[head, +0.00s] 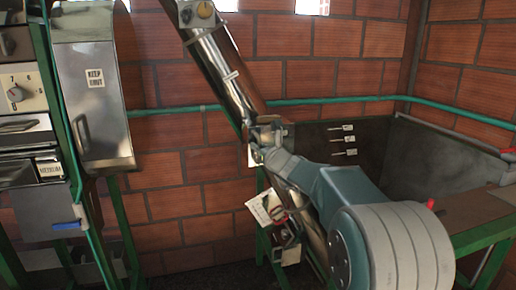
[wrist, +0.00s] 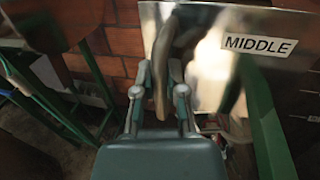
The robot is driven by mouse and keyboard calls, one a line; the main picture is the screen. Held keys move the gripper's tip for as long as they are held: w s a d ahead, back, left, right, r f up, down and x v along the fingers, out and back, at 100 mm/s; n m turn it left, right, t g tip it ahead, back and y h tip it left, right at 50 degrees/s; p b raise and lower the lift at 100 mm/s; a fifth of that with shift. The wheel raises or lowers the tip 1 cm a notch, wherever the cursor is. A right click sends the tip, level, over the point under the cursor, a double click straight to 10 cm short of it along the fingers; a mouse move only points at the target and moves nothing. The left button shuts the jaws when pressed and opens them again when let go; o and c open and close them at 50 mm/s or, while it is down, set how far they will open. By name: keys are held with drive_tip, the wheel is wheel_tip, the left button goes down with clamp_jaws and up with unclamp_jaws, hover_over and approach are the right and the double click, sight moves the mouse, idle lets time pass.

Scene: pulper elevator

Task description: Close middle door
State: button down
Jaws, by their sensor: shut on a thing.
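In the wrist view, a shiny metal door (wrist: 205,42) bears a white label (wrist: 260,44) reading MIDDLE. A long, curved, brownish upright handle (wrist: 163,65) stands in front of the door, left of the label. My gripper (wrist: 161,92) has one finger on each side of the handle and is shut on its lower part. In the head view, I cannot clearly make out my fingertips or the MIDDLE door.
In the head view, a metal door (head: 92,95) labelled KEEP SHUT and a control panel (head: 18,95) stand at left. A dark metal basin (head: 430,155) on a green frame is at right. A brick wall (head: 185,165) with a green pipe (head: 340,101) lies behind.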

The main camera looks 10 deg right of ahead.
drive_tip(key=shift+r, duration=0.1)
drive_tip(key=c, duration=0.7)
unclamp_jaws()
drive_tip(key=shift+w+a, duration=0.1)
drive_tip(key=shift+a, duration=0.05)
drive_tip(key=v, duration=1.2)
